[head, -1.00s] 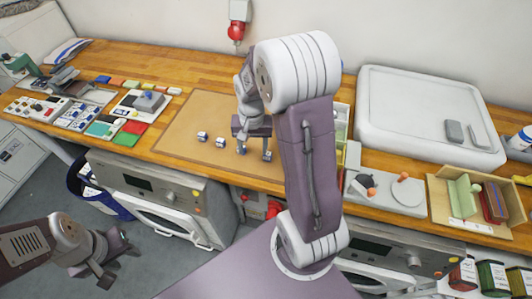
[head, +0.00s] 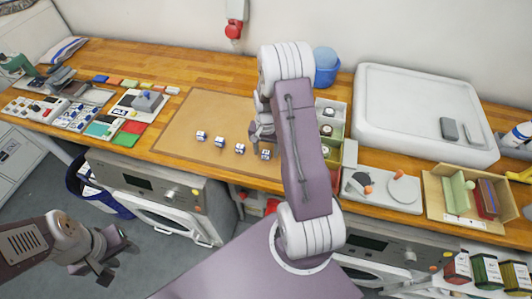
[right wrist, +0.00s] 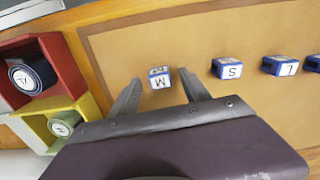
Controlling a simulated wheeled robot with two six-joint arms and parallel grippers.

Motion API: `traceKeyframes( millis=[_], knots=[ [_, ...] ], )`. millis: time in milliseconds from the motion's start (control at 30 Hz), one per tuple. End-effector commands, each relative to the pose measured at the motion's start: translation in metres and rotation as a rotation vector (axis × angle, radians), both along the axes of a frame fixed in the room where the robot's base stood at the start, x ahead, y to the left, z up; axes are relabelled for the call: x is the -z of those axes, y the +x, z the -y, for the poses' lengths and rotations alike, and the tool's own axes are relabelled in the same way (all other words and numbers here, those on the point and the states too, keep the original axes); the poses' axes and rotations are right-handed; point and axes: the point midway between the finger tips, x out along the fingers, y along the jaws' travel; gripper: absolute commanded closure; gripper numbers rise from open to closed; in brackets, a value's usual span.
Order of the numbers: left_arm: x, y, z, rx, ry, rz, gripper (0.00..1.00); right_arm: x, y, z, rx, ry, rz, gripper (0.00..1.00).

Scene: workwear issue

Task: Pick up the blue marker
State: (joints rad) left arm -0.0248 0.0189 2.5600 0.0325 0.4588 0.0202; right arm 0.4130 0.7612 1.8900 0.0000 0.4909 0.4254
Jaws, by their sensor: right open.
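Several small blue-and-white lettered blocks stand in a row on the tan mat (head: 200,112). In the right wrist view the block marked M (right wrist: 159,78) is in front of my right gripper (right wrist: 158,88), between its open fingertips, with gaps at both sides. The S block (right wrist: 227,68) and L block (right wrist: 280,65) stand to its right, and another (right wrist: 313,63) is cut by the picture edge. In the head view my right gripper (head: 258,138) is partly hidden by my arm, near the rightmost block (head: 265,155). My left gripper (head: 122,262) is open and empty over the floor.
Coloured bins with rolled items (head: 333,125) stand right of the mat; the red bin (right wrist: 68,62) is close to my right gripper. The mat's left part is clear.

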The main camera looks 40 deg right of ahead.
Motion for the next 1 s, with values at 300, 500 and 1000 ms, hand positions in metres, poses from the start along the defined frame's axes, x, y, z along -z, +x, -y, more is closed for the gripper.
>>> traceKeyframes(
  millis=[300, 500, 1000],
  knots=[
    [-0.002, 0.0, 0.0, 0.0, 0.0, 0.0, 0.6, 0.015, 0.0, 0.0, -0.001, -0.001, 0.001, 0.45],
    [-0.002, 0.0, 0.0, 0.0, 0.0, 0.0, 0.6, 0.015, 0.0, 0.0, -0.001, -0.001, 0.001, 0.96],
    [0.003, 0.0, 0.0, 0.0, 0.0, 0.0, 0.6, -0.003, 0.001, 0.0, -0.001, -0.002, 0.005, 1.0]
  ],
)
